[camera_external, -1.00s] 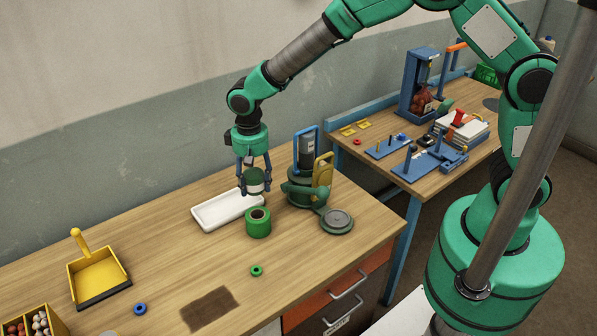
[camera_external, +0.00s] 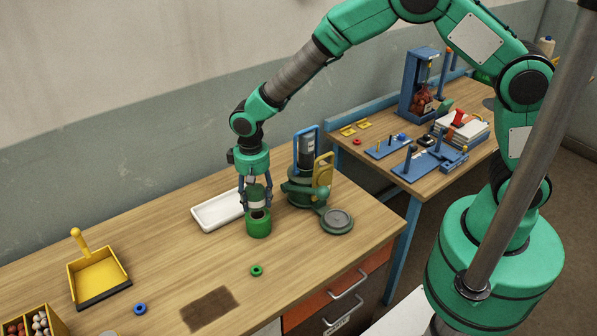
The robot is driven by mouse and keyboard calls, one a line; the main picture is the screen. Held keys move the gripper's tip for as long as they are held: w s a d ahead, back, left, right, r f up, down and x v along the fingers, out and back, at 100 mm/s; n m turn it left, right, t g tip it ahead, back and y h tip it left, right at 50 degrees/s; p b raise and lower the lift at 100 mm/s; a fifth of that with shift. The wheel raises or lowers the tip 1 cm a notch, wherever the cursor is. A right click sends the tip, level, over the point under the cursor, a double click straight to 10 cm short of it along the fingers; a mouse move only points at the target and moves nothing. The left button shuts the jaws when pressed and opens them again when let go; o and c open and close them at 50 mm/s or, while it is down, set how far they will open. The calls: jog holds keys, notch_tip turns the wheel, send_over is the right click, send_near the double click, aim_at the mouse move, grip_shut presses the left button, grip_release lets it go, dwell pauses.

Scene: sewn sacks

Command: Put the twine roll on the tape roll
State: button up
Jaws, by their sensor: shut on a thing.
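The green tape roll (camera_external: 259,229) stands on the wooden workbench, in front of the white tray. The twine roll (camera_external: 256,194), green with a pale band, is between the fingers of my gripper (camera_external: 256,203), which is shut on it. My gripper points down, directly over the tape roll. The twine roll is upright, at or just above the tape roll's top. I cannot tell whether the two touch. The fingers partly hide the twine roll's sides.
A white tray (camera_external: 216,212) lies close behind left. A green machine (camera_external: 303,188) with blue and yellow parts stands close at the right. A small green ring (camera_external: 256,271) lies in front, and a yellow dustpan (camera_external: 98,273) at the left. The bench between is clear.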

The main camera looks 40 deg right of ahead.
aim_at(255, 188)
jog(key=shift+f, duration=1.85)
jog(key=shift+f, duration=0.15)
jog(key=o, duration=1.3)
notch_tip(255, 188, up, 12)
jog(key=shift+s+r, duration=0.1)
jog(key=shift+r, duration=0.05)
